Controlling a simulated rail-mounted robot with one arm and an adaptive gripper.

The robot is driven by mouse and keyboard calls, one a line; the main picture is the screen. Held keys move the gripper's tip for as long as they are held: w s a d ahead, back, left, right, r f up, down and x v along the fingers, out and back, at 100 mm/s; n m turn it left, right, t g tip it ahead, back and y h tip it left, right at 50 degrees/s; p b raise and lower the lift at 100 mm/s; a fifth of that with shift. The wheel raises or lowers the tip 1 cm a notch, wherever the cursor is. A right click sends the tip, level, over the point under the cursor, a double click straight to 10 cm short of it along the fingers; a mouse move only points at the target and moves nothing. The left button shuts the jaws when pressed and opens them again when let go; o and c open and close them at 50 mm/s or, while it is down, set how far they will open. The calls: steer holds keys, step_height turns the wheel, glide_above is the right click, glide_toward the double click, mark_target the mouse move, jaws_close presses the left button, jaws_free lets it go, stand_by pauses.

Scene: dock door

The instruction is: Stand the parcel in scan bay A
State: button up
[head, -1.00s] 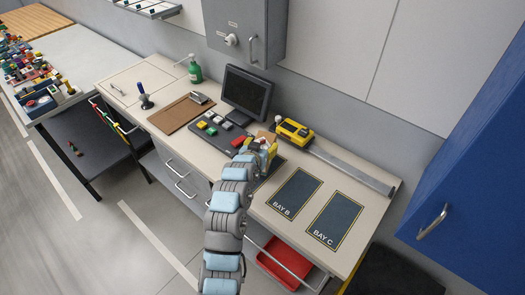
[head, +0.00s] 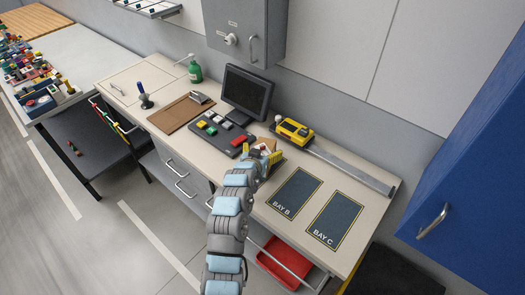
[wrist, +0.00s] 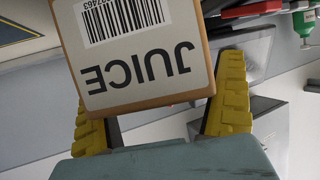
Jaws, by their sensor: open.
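The parcel is a cardboard box (wrist: 140,55) with a white label reading JUICE and a barcode, both upside down in the wrist view. In the head view only a brown bit of it (head: 264,142) shows behind my gripper (head: 264,156). My gripper (wrist: 158,88) is open, its yellow fingers on either side of the parcel's near end, with a visible gap at the right finger. Bay A is mostly hidden behind my gripper and the parcel. I cannot tell whether the parcel rests inside it.
Bay B (head: 295,192) and bay C (head: 336,220) are empty to the right. A yellow device (head: 294,131) lies behind. A keypad panel (head: 218,133) and a monitor (head: 246,92) stand left. A blue cabinet (head: 470,160) is at the right.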

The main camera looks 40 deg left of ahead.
steer(key=shift+r, duration=0.15)
steer(key=shift+s+r, duration=0.15)
steer(key=shift+s, duration=0.05)
steer(key=v, duration=1.1)
steer(key=shift+s+d, duration=0.2)
steer(key=shift+s, duration=0.1)
steer(key=shift+w, duration=0.15)
